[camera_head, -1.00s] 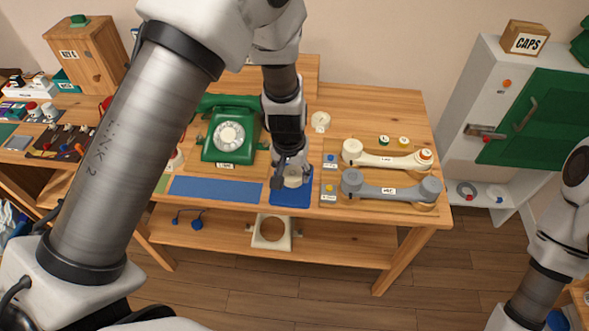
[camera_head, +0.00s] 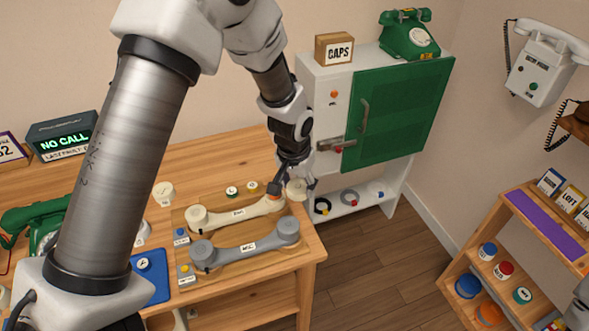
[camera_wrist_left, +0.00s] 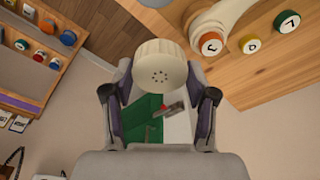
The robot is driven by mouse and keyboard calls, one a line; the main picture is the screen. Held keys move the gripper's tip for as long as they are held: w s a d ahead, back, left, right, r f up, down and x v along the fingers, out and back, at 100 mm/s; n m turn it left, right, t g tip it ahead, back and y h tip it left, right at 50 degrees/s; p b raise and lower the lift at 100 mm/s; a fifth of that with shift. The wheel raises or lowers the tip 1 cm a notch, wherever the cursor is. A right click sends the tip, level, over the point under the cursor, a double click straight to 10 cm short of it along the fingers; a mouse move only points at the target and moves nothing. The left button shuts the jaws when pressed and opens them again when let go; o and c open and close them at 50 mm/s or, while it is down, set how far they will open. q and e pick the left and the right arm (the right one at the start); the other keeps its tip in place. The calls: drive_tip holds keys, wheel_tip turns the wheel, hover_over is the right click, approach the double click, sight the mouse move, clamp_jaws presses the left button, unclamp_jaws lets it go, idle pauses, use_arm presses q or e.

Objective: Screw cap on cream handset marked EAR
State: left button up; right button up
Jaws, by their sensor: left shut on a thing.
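My left gripper (camera_head: 293,182) is shut on a cream round cap (camera_head: 297,190), just off the right end of the cream handset (camera_head: 236,213). In the left wrist view the cap (camera_wrist_left: 160,75) sits between the two fingers, its face with small holes towards the camera. The cream handset lies on a wooden board, behind the grey handset (camera_head: 246,248). Its white label is too small to read. The handset's right end is partly hidden by the gripper and shows orange. I cannot tell whether cap and handset touch.
A green disc (camera_head: 231,191) and a yellow disc (camera_head: 252,188) lie behind the cream handset. A white cabinet with a green door (camera_head: 400,110) stands beyond the bench at right. A shelf unit with several coloured caps is at far right.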

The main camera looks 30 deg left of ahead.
use_arm(q)
drive_tip(key=a, duration=0.5)
drive_tip(key=a+b, duration=0.1)
drive_tip(key=a, duration=0.1)
drive_tip(key=shift+w+a+r, duration=0.2)
drive_tip(key=shift+w+a, duration=0.1)
drive_tip(key=shift+w, duration=0.1)
drive_tip(key=shift+d+f+b, duration=0.15)
drive_tip(key=shift+f+b, duration=0.25)
drive_tip(key=shift+b, duration=0.05)
wheel_tip(320, 180, down, 4)
drive_tip(key=b, duration=0.3)
drive_tip(key=shift+f+b, duration=0.15)
drive_tip(key=shift+b, duration=0.2)
drive_tip(key=shift+f, duration=0.1)
drive_tip(key=shift+p, duration=0.35)
drive_tip(key=shift+f+b, duration=0.45)
drive_tip(key=shift+f, duration=0.15)
drive_tip(key=o, duration=1)
drive_tip(key=shift+c, duration=0.2)
